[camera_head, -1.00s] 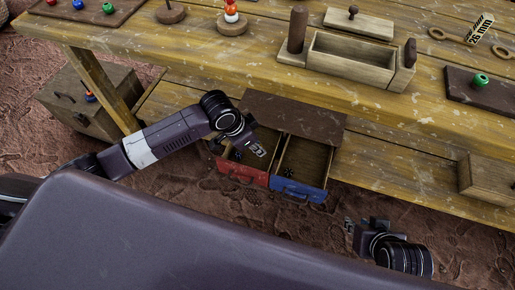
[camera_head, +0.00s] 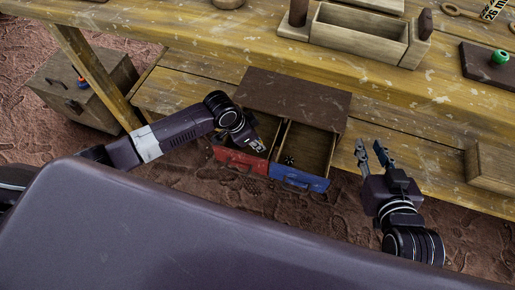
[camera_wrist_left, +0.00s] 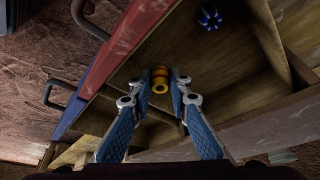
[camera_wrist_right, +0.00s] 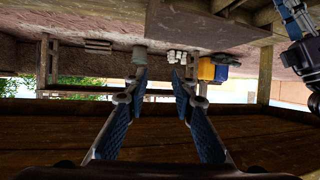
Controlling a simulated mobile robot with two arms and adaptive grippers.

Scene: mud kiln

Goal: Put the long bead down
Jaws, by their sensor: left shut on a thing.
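My left gripper (camera_head: 258,146) is over the open red-fronted drawer (camera_head: 241,162). In the left wrist view its fingers (camera_wrist_left: 160,88) are shut on an orange and yellow bead (camera_wrist_left: 160,79), seen nearly end-on, so its length is hard to judge. The held bead cannot be made out in the head view. A dark blue striped bead (camera_wrist_left: 208,18) lies in the red-fronted drawer in the left wrist view. A dark bead (camera_head: 289,159) lies in the open blue-fronted drawer (camera_head: 298,179). My right gripper (camera_head: 372,152) is open and empty, right of the drawers; its fingers (camera_wrist_right: 160,80) are apart.
The drawer cabinet (camera_head: 292,98) stands on the low shelf (camera_head: 400,150) beneath the workbench (camera_head: 270,52). A wooden box (camera_head: 85,85) stands on the ground at left.

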